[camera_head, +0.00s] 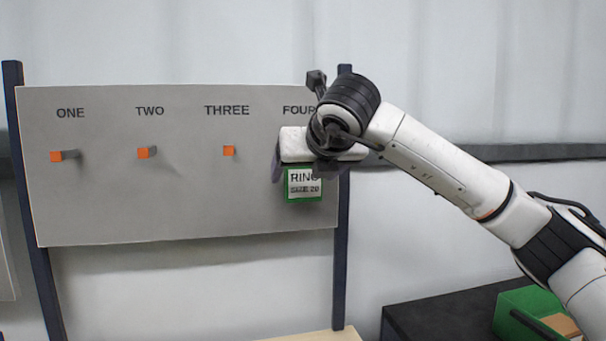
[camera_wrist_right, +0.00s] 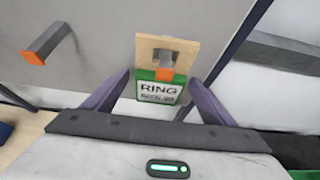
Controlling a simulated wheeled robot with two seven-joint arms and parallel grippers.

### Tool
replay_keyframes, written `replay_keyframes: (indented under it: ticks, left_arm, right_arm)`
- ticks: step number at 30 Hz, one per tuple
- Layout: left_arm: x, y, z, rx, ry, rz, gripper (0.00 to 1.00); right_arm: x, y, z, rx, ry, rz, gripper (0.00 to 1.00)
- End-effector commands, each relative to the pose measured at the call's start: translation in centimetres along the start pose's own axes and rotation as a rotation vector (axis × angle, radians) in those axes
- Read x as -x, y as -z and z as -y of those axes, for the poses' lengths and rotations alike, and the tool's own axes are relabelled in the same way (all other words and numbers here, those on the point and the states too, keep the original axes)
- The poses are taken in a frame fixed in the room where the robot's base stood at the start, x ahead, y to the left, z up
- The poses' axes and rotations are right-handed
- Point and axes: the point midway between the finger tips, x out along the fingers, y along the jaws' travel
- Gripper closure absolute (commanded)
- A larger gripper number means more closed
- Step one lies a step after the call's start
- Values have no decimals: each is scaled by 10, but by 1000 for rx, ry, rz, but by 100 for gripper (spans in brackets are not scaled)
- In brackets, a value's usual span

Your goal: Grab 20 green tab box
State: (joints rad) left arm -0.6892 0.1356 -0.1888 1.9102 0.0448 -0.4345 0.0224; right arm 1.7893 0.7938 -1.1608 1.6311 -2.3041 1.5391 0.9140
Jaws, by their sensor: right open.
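The green tab box (camera_head: 304,184) hangs at the board's FOUR place, with a white label reading RING and a line ending in 20. In the right wrist view the box (camera_wrist_right: 158,92) has a light wooden tab (camera_wrist_right: 150,50) on top, around an orange-tipped hook (camera_wrist_right: 166,69). My right gripper (camera_head: 312,170) is in front of the box. In the right wrist view its two dark fingers (camera_wrist_right: 157,93) stand open, one on each side of the box. I cannot tell whether they touch it. The arm hides the upper part of the box in the head view. My left gripper is not in view.
A grey board (camera_head: 180,205) on dark posts carries orange-tipped hooks under ONE (camera_head: 56,156), TWO (camera_head: 143,152) and THREE (camera_head: 229,150), all empty. A green bin (camera_head: 522,305) stands on a dark surface (camera_head: 440,315) at the lower right. A pale wooden surface (camera_head: 318,336) shows below the board.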

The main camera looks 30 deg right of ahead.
Motion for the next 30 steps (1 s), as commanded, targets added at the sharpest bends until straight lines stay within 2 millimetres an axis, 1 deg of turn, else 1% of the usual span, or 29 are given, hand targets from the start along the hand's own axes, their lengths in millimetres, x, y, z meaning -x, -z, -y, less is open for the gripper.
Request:
replay_keyframes:
  ticks: [7,15,23,28,30]
  left_arm:
    - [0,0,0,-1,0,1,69]
    - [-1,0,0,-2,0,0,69]
    - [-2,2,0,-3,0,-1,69]
    - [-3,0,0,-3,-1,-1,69]
    - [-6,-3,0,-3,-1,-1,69]
  right_arm:
    - [-2,0,0,0,-1,1,22]
    - [-2,0,0,0,-1,1,67]
    - [-1,-1,0,0,-1,2,67]
    - [3,-9,0,-1,-1,3,67]
    - [7,-13,-1,0,-3,3,67]
